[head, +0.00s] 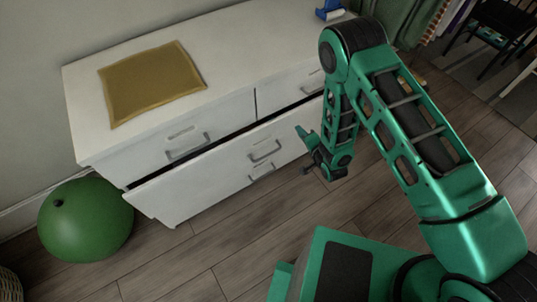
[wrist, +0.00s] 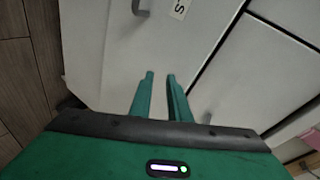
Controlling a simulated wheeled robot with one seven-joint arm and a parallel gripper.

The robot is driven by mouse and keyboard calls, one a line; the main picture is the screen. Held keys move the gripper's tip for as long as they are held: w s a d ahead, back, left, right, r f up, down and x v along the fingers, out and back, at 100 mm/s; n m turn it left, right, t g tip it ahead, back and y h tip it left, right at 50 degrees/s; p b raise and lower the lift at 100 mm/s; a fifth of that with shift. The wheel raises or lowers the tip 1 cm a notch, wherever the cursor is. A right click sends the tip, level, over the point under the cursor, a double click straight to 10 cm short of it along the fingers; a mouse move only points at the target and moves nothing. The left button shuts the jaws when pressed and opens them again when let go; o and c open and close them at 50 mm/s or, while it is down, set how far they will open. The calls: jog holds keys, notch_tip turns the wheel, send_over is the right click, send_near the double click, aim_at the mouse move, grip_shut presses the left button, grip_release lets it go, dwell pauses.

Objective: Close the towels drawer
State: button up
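The white dresser (head: 235,45) stands against the wall. Its wide middle drawer (head: 205,170) is partly pulled out, with a dark gap above its front. This drawer has a grey handle (head: 264,151) and a small label, too small to read in the head view. My gripper (head: 304,151) is near the right part of the drawer front, with no contact visible. In the wrist view its two fingers (wrist: 160,77) are apart with nothing between them, facing a white front. A label (wrist: 180,8) there shows only an "S" clearly, beside part of a handle (wrist: 140,8).
A yellow cloth (head: 152,82) lies on the dresser top, and a blue item (head: 329,11) stands at its far end. A round green object (head: 86,220) sits on the floor at the dresser's left. The wooden floor (head: 240,240) in front is mostly clear.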

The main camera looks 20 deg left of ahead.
jog(key=s+a+f+y, duration=0.2)
jog(key=s+a+f, duration=0.1)
jog(key=s+f, duration=0.25)
jog(key=m+y, duration=0.1)
jog(key=y, duration=0.1)
send_near(268, 154)
jog(key=x, duration=1)
jog(key=shift+w+a+f, duration=0.1)
jog(key=shift+w+f, duration=0.05)
jog(key=shift+f, duration=0.2)
grip_shut()
